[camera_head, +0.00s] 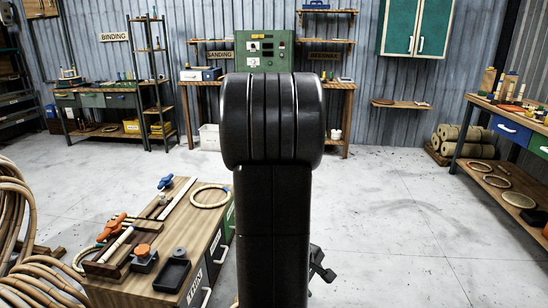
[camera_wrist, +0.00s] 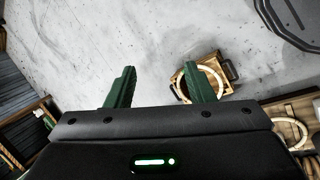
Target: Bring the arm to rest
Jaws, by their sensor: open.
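My arm (camera_head: 275,190) stands upright in the middle of the head view, black and folded close, and hides part of the scene behind it. Its gripper is hidden in the head view, apart from a dark part low at the right of the arm that I cannot make out. In the wrist view my gripper (camera_wrist: 160,85) shows two green fingers spread wide apart. Nothing is between them but grey floor in the distance. The right finger overlaps the view of a wooden box with a pale ring (camera_wrist: 181,88), well beyond it.
A wooden bench (camera_head: 215,222) at left holds a rattan ring (camera_head: 210,196), clamps and a black tray (camera_head: 172,276). Rattan coils (camera_head: 12,205) stand at far left. A table (camera_head: 511,122) runs along the right. The floor (camera_head: 400,220) right of my arm is clear.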

